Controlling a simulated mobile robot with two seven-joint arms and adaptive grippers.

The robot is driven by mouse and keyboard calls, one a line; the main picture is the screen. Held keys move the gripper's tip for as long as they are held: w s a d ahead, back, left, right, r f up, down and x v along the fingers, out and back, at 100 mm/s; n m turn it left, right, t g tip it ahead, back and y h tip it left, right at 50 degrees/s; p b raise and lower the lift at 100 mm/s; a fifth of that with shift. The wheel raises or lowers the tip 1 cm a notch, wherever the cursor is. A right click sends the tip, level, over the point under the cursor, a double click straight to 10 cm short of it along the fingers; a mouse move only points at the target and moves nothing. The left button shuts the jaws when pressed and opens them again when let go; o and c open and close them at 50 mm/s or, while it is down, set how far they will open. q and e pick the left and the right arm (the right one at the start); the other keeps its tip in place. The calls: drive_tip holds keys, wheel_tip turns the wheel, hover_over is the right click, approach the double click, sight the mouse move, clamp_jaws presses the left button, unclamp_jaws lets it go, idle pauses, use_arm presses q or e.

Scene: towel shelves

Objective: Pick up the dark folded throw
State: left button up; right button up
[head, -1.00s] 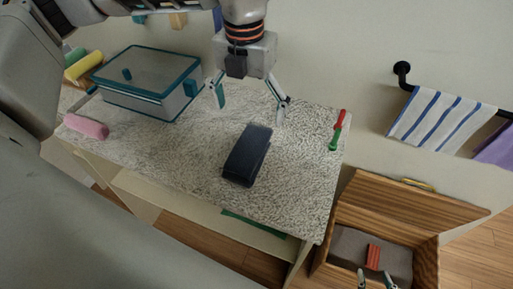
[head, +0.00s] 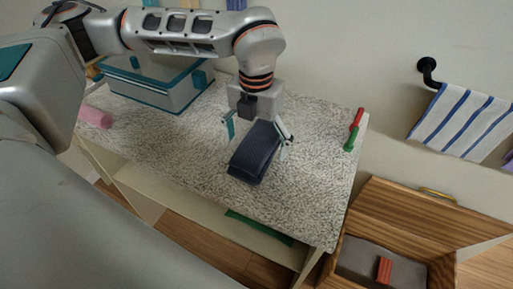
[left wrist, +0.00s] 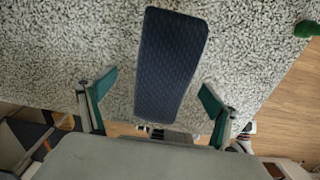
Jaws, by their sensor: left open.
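The dark folded throw (head: 254,158) is a navy, long, narrow bundle lying on the speckled shelf top (head: 190,143). It also shows in the left wrist view (left wrist: 170,62), upright in the picture and ahead of the fingers. My left gripper (head: 257,140) is open above the throw, with one finger at each side of its far part. In the left wrist view the open fingers (left wrist: 153,100) stand left and right of the throw, with gaps on both sides. I cannot tell the exact height of the fingertips above the shelf top. My right gripper is not visible now.
A teal-edged clear box (head: 158,83) and a pink roll (head: 95,117) are on the left of the shelf top. A red and green object (head: 354,130) lies near its right edge. A wooden crate (head: 395,215) holds a red item (head: 384,269). A striped towel (head: 460,120) hangs on the wall.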

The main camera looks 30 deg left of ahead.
use_arm(q)
wheel_tip(320, 180, down, 2)
drive_tip(key=c, duration=1.4)
drive_tip(key=shift+c, duration=0.2)
drive_tip(key=shift+r, duration=0.2)
